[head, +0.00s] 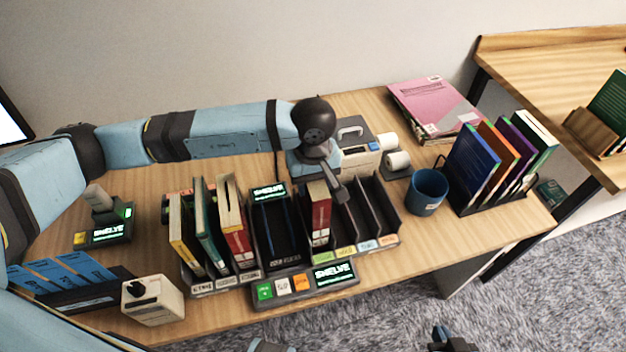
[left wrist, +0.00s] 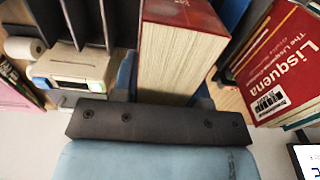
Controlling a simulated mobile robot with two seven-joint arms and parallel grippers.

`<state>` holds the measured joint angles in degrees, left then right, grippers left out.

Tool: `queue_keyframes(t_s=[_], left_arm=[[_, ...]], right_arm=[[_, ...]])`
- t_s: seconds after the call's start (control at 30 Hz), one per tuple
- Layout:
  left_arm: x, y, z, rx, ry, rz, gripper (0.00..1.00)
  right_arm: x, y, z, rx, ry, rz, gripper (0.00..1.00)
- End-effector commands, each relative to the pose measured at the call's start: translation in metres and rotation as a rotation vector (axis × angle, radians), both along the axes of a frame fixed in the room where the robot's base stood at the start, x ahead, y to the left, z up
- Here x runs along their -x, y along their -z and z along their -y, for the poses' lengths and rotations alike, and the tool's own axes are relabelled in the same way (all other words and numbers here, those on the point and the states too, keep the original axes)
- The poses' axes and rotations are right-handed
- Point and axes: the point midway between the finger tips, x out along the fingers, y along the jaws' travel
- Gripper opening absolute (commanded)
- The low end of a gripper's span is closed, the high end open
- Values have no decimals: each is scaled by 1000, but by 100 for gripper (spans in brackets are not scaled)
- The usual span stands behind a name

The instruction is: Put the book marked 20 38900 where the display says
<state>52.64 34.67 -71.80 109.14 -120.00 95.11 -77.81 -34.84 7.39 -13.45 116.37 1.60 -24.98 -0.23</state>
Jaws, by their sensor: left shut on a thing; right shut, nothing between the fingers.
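My left gripper (head: 322,180) is shut on a red book (head: 320,220), gripping its upper end. The book stands upright at the sorter, just right of the dark central bay (head: 277,235); I cannot tell whether its base touches the slot. In the left wrist view its pale page block (left wrist: 178,62) lies between the fingers. The number 20 38900 is not readable. The front display (head: 333,273) shows "SHELVE" in large letters; its smaller line is unreadable. A second display (head: 268,191) stands behind the bay. My right gripper (head: 455,342) is shut and empty at the bottom edge.
Several books, including a red one (left wrist: 285,62) titled "Lisquena", fill the left slots. Dark slots (head: 372,215) to the right are empty. A blue mug (head: 428,190), a book rack (head: 487,204) and a label printer (head: 358,158) stand nearby. Green, white and orange buttons (head: 282,286) sit in front.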

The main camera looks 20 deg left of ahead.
Motion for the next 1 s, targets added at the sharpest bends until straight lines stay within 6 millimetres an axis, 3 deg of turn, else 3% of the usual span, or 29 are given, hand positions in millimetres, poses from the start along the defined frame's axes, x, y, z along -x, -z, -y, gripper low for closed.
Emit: queue_keyframes(t_s=[0.77,0.8,0.9,1.0], left_arm=[[0,12,0,1,0,1,0],[0,11,0,1,0,1,47],[0,11,0,1,0,1,70],[0,11,0,0,0,0,70]], right_arm=[[1,18,1,1,2,-4,0],[1,17,1,1,2,-4,0],[0,16,1,0,1,-2,0],[0,15,1,0,1,-1,0]])
